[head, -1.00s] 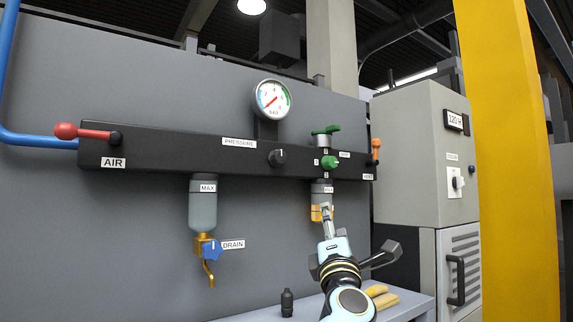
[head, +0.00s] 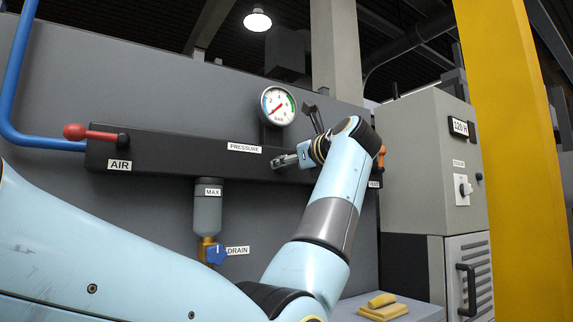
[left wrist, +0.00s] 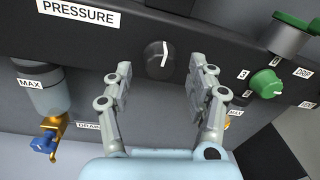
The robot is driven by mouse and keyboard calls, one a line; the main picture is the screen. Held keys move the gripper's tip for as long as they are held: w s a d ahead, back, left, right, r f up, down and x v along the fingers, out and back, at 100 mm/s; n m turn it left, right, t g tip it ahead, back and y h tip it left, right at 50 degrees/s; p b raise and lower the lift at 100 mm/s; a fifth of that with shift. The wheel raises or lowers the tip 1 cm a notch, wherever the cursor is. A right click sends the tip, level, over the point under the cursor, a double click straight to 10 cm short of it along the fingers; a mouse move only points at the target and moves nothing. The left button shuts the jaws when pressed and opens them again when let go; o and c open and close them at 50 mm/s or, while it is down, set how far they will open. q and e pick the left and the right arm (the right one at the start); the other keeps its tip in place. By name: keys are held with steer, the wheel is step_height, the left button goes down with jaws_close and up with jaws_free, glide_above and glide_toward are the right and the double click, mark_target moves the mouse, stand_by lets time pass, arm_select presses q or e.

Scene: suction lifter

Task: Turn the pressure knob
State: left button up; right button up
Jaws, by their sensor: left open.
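The pressure knob (left wrist: 158,60) is a round black dial with a white mark, on the front of the black manifold bar (head: 180,156). In the left wrist view its mark points nearly straight up. My left gripper (left wrist: 160,72) is open, one finger on each side of the knob, with visible gaps. Contact is not seen. My right gripper is not in view.
A red lever (head: 90,133) is at the bar's left end. Below hang a bowl (head: 207,213) and blue drain knob (head: 215,254). A green knob (left wrist: 266,83) sits right of the fingers. A grey cabinet (head: 420,165) and yellow post (head: 512,160) stand right.

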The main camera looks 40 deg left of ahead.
arm_select(q)
steer(key=shift+x, duration=1.25)
steer(key=shift+r, duration=0.1)
steer(key=c, duration=1.1)
